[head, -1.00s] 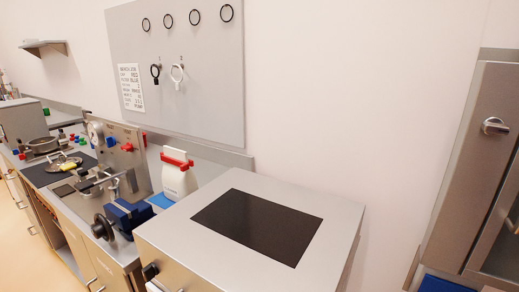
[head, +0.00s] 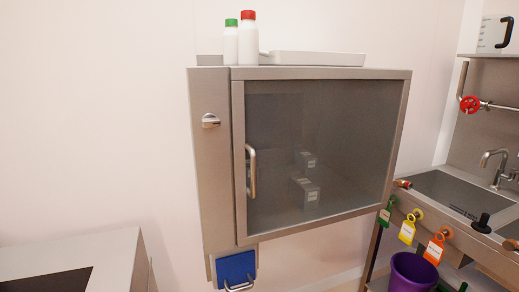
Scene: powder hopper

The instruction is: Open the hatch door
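A steel wall cabinet (head: 212,165) with a dark glazed door (head: 345,140) fills the middle of the head view. The door looks shut and has an upright metal handle (head: 252,171) near its left edge. Small grey boxes (head: 305,192) show dimly behind the glass. A round metal knob (head: 211,121) sits on the cabinet's left panel. Below the cabinet is a small blue panel (head: 236,267) with a metal pull handle (head: 239,287). I cannot tell which of these is called the hatch. My gripper is not in view.
White bottles (head: 248,40) and a white tray (head: 317,58) stand on the cabinet. A steel-topped unit (head: 110,255) is at lower left. At right are a sink (head: 460,195), hanging coloured tags (head: 407,232) and a purple bucket (head: 411,272).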

